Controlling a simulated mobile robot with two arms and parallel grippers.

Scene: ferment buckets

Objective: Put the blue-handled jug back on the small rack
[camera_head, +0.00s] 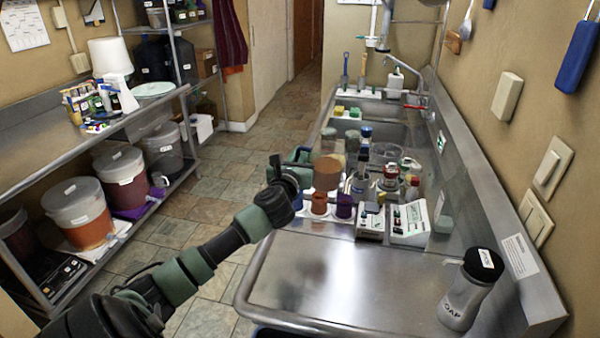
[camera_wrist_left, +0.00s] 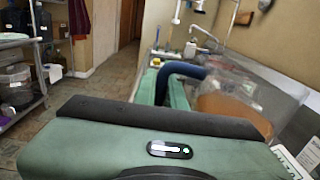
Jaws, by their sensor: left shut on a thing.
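The jug (camera_head: 327,173) holds an amber-brown content and is above the left part of the metal counter. It also shows in the left wrist view (camera_wrist_left: 225,103), to the right of the fingers. Its blue handle (camera_wrist_left: 183,70) passes between the green fingers of my left gripper (camera_wrist_left: 163,88). My left gripper (camera_head: 297,163) is shut on this handle, at the left edge of the counter in the head view. I cannot tell whether the jug's base touches anything. I cannot single out the small rack among the crowded counter items. My right gripper is not in view.
Small orange and purple cups (camera_head: 344,206), white boxes (camera_head: 410,222) and jars crowd the counter beside the jug. The near steel counter (camera_head: 330,275) is clear except for a soap bottle (camera_head: 470,290). Buckets (camera_head: 122,178) stand on the left shelf.

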